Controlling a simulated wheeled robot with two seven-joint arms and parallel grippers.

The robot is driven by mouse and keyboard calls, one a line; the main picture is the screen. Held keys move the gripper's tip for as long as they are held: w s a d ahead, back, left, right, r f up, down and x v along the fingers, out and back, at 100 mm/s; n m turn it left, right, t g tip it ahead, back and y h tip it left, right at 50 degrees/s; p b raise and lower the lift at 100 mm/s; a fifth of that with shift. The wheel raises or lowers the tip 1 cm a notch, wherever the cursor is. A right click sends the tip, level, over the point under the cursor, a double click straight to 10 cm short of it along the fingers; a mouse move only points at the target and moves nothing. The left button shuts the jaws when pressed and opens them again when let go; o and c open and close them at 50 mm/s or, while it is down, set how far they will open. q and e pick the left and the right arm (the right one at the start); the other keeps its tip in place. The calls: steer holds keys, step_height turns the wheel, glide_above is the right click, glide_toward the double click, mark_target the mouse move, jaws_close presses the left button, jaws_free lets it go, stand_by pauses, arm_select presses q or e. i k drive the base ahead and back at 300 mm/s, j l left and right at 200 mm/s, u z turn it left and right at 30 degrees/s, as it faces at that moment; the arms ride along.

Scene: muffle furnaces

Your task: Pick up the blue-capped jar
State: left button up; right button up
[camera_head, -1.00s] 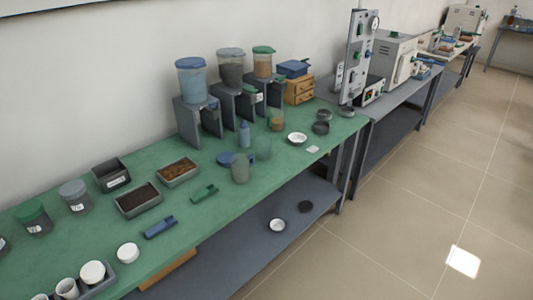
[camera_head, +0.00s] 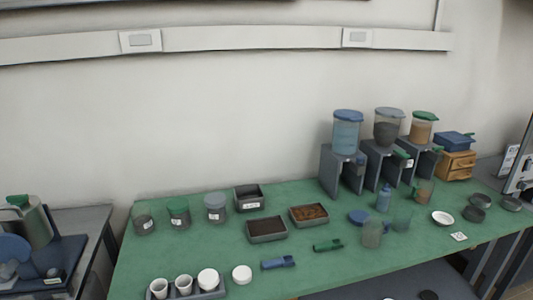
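On the green bench, a short labelled jar with a pale grey-blue cap (camera_head: 215,208) stands upright in a row at the back left, beside a green-capped jar (camera_head: 179,214) and a dark-capped jar (camera_head: 144,224). A tall clear container with a blue lid (camera_head: 346,131) sits on a grey stand further right. A blue disc like a lid (camera_head: 358,217) lies by a greenish translucent jar (camera_head: 372,233). I cannot tell for sure which is the task's jar. Neither of my grippers is in view.
Two open trays (camera_head: 267,229) (camera_head: 309,215) lie right of the jars. A rack with white cups (camera_head: 184,286) is at the front left edge. A blue scoop (camera_head: 278,262) and green scoop (camera_head: 328,246) lie near the front. The bench's left end (camera_head: 140,265) is mostly bare.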

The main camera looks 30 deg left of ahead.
mark_target(142, 219)
steer(key=u, duration=1.9)
steer(key=i, duration=0.1)
steer(key=l+z, duration=0.05)
